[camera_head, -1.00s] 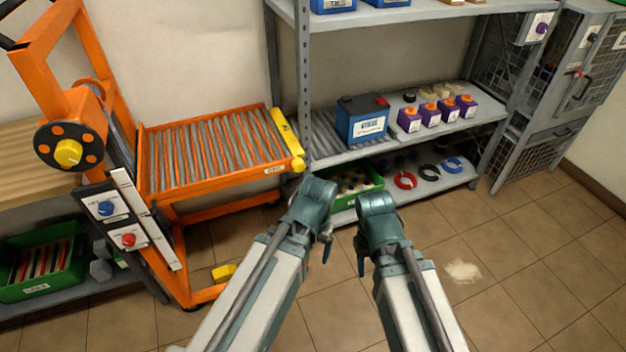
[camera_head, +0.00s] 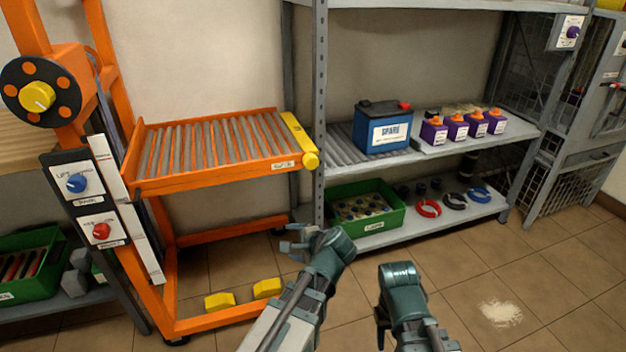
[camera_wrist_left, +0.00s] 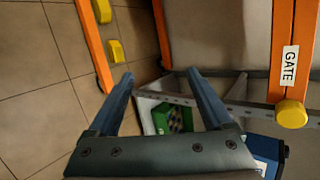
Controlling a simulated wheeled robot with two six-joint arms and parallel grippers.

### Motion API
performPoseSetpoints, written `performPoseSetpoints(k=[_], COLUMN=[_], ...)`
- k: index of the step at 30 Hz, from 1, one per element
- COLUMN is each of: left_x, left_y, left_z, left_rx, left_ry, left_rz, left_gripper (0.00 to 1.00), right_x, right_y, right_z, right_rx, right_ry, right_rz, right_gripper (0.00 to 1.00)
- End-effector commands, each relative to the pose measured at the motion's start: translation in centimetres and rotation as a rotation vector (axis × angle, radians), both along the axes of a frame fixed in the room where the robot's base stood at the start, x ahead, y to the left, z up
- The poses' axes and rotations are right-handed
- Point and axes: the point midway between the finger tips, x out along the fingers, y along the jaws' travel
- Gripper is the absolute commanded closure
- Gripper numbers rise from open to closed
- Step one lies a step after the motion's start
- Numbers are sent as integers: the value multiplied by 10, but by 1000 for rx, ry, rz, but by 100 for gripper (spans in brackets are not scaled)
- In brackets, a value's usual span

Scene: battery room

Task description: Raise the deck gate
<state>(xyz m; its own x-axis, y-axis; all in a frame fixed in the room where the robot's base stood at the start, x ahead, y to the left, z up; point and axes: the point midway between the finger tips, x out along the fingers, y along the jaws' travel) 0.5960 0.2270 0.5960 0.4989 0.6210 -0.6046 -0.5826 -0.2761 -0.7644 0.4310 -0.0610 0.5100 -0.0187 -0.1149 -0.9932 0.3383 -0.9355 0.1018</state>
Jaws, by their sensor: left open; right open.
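The deck gate (camera_head: 297,136) is a yellow bar lying along the right end of the orange roller deck (camera_head: 160,186). A round yellow knob (camera_head: 311,160) sits at its near end. In the left wrist view the yellow knob (camera_wrist_left: 292,114) shows at the right, beside a white label (camera_wrist_left: 289,66) reading GATE. My left gripper (camera_head: 287,241) is open and empty, below the knob and apart from it; its spread fingers (camera_wrist_left: 159,74) show in the left wrist view. My right gripper (camera_head: 381,334) is open, low and farther right; its fingers are partly hidden.
A grey shelf post (camera_head: 320,110) stands close right of the gate. The shelf holds a blue spare battery (camera_head: 382,128) and purple-bodied items; a green crate (camera_head: 385,222) is below. A lift panel (camera_head: 84,198) is on the left.

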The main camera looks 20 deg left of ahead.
Motion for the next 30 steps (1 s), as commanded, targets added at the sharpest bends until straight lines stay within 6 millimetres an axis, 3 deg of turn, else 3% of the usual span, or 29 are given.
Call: performPoseSetpoints(k=[3, 6, 12, 16, 23, 30], left_x=[31, 50, 69, 72, 78, 113], left_y=[-15, -35, -71, -81, -78, -55], left_z=[43, 78, 122, 131, 132, 132], left_rx=[317, 575, 916, 998, 1007, 1004], left_ry=[10, 30, 70, 81, 85, 85], left_rz=[-211, -355, -508, -539, -539, -536], left_gripper=[16, 16, 16, 16, 16, 16], right_x=[0, 0, 0, 0, 0, 0], right_y=[0, 0, 0, 0, 0, 0], right_z=[-2, -1, -1, -1, -1, -1], right_rx=[0, 0, 0, 0, 0, 0], right_ry=[0, 0, 0, 0, 0, 0], right_rz=[0, 0, 0, 0, 0, 0], right_gripper=[50, 50, 50, 50, 50, 50])
